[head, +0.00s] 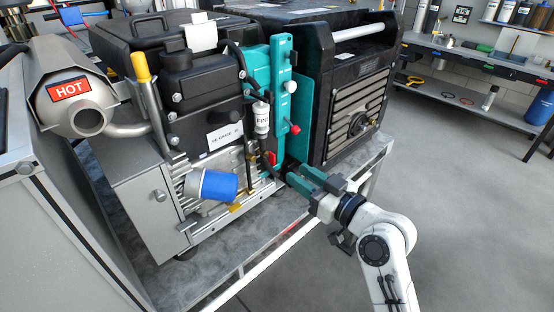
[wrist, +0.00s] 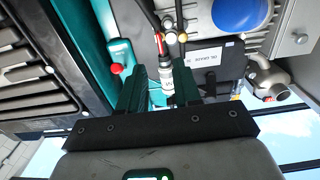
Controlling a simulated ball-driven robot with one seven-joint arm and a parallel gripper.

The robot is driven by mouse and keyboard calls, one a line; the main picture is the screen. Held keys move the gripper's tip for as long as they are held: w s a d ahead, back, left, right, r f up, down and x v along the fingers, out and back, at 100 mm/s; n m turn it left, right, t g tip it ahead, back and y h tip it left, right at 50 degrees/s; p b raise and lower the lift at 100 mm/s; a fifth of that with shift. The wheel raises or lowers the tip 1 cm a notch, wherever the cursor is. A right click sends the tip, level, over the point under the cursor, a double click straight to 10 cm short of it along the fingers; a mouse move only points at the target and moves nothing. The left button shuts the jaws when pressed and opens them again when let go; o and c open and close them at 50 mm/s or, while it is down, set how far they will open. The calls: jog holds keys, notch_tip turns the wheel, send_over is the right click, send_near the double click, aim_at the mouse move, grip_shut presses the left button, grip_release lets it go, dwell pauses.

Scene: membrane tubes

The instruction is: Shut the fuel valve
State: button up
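My gripper (head: 296,172) is in front of the engine's right side, by the lower end of the teal panel (head: 284,65). Its two green fingers are apart with nothing held between them; the gap also shows in the wrist view (wrist: 160,68). A white fuel filter (head: 261,118) hangs on the engine; in the wrist view the filter (wrist: 167,73) shows beyond the gap. A small red part (head: 272,158) sits below the filter; I cannot tell if it is the fuel valve's handle. A red knob (head: 295,129) is on the teal panel, left of the fingers in the wrist view (wrist: 117,69).
A blue canister (head: 213,185) sticks out at the engine's lower front. A muffler (head: 78,95) marked HOT is at the left. A black slatted housing (head: 350,110) stands right of the teal panel. Open floor (head: 460,200) lies at the right.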

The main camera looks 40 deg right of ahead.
aim_at(275, 159)
jog(key=w+p, duration=0.1)
jog(key=w, duration=0.7)
jog(key=shift+w+a, duration=0.15)
jog(key=shift+c, duration=0.3)
grip_shut()
